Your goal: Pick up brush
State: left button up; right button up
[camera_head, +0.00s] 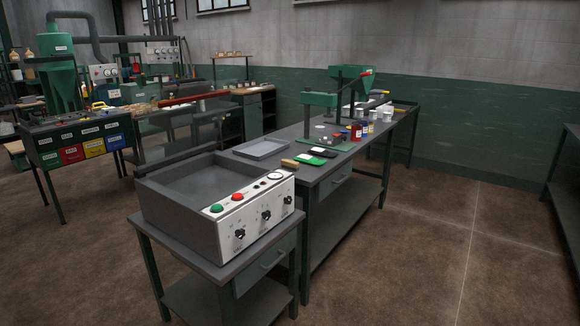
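No brush can be made out for certain. A small brown block-like object (290,163), possibly a brush with a wooden back, lies at the near edge of the long grey workbench (345,163). It is too small to tell its bristles or handle. Neither of my grippers is in view.
A green pad (310,159) and a dark flat item (325,152) lie beside the brown object, with a shallow grey tray (262,148) to the left. A control box (240,218) stands on a nearer table. A green press (322,100) and several small jars stand farther back. Floor at right is clear.

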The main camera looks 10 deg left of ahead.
aim_at(291, 165)
jog(key=i+l+u, duration=0.15)
jog(key=i+u, duration=0.25)
jog(key=i+l+u, duration=0.15)
jog(key=u, duration=0.25)
